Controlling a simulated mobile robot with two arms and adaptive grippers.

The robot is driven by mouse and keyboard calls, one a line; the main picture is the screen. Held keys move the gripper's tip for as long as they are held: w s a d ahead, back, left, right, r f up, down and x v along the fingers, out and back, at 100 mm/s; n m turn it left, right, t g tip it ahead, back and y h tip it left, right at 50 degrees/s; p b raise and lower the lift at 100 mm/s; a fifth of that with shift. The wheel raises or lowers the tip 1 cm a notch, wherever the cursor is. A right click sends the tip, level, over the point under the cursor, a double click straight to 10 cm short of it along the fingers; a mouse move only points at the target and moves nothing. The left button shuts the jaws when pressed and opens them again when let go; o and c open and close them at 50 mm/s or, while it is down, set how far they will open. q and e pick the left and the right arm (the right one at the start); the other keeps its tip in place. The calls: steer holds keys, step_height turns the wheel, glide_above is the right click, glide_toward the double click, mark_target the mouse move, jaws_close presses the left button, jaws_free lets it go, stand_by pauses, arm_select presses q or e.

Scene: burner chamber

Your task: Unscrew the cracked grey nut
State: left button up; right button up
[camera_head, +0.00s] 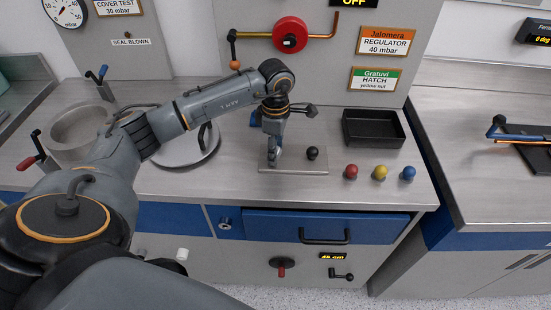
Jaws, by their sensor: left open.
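My left arm reaches in from the left, and my left gripper (274,150) points down over the left part of a grey plate (300,169) on the bench. It is open. I cannot make out the cracked grey nut; the gripper covers that part of the plate, and any grey piece there blends with the fingers. A black ball-topped knob (312,153) stands on the plate just right of the gripper, apart from it. My right gripper is not in view.
Red (351,171), yellow (380,172) and blue (408,173) knobs stand right of the plate. A black tray (348,130) is behind them. A round lid (187,155) and an open round chamber (58,143) lie left. A red wheel (290,34) is on the back panel.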

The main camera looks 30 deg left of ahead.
arm_select(q)
steer(key=m+b, duration=0.1)
steer(key=m, duration=0.1)
steer(key=shift+f+m, duration=0.1)
steer(key=shift+m, duration=0.6)
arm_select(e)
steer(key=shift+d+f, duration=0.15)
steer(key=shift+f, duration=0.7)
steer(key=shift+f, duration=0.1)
arm_select(q)
steer(key=shift+m+b, duration=0.4)
steer(key=shift+m, duration=0.1)
steer(key=m+b, duration=0.1)
steer(key=m, duration=0.2)
steer(key=shift+f+b, duration=0.1)
steer(key=shift+b, duration=0.3)
steer(key=m+b, duration=0.1)
steer(key=m, duration=0.3)
steer(key=m+b, duration=0.1)
steer(key=m, duration=0.1)
steer(key=shift+r, duration=0.25)
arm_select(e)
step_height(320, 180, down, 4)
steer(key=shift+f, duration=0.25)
